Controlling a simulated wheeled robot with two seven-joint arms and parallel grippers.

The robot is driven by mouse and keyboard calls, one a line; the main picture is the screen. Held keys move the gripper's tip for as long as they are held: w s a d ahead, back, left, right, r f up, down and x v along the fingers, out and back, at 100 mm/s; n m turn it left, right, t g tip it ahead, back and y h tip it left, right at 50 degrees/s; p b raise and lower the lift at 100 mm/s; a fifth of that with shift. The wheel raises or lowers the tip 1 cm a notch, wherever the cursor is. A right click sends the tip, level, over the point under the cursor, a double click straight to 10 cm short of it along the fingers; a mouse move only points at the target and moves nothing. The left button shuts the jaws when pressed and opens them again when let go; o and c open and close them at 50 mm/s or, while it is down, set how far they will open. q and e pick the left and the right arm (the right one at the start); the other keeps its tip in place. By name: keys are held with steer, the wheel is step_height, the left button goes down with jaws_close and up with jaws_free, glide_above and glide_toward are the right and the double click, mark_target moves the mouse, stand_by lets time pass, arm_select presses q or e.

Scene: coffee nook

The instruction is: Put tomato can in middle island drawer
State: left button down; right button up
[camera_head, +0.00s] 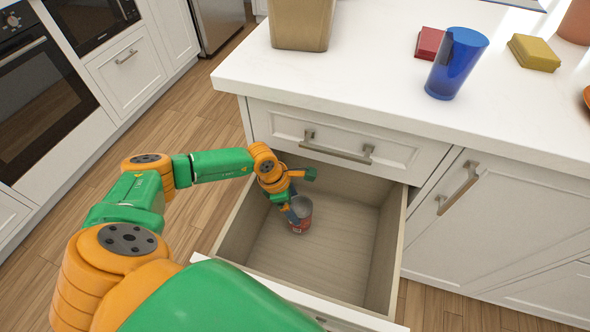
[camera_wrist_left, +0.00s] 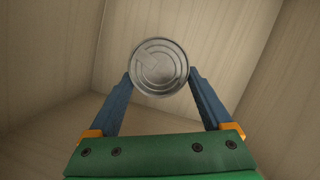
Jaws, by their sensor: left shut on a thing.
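The tomato can (camera_head: 301,214) is a small red can with a grey metal lid, inside the open island drawer (camera_head: 343,240). My left gripper (camera_head: 292,212) reaches down into the drawer and is shut on the can. In the left wrist view the can's round lid (camera_wrist_left: 159,67) shows between the two blue fingers of the left gripper (camera_wrist_left: 161,80), and the drawer walls surround it. I cannot tell whether the can touches the drawer floor. My right gripper is not in view.
Above the open drawer is a closed drawer with a handle (camera_head: 338,148). The white countertop (camera_head: 350,85) holds a tan container (camera_head: 302,25), a blue cup (camera_head: 457,63), a red block (camera_head: 429,43) and a yellow sponge-like block (camera_head: 534,52). The rest of the drawer looks empty.

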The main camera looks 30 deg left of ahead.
arm_select(q)
step_height(320, 180, down, 3)
steer(key=shift+f+b, duration=0.2)
steer(key=shift+b, duration=0.15)
steer(key=shift+f, duration=0.15)
jaws_free()
steer(key=shift+s, duration=0.1)
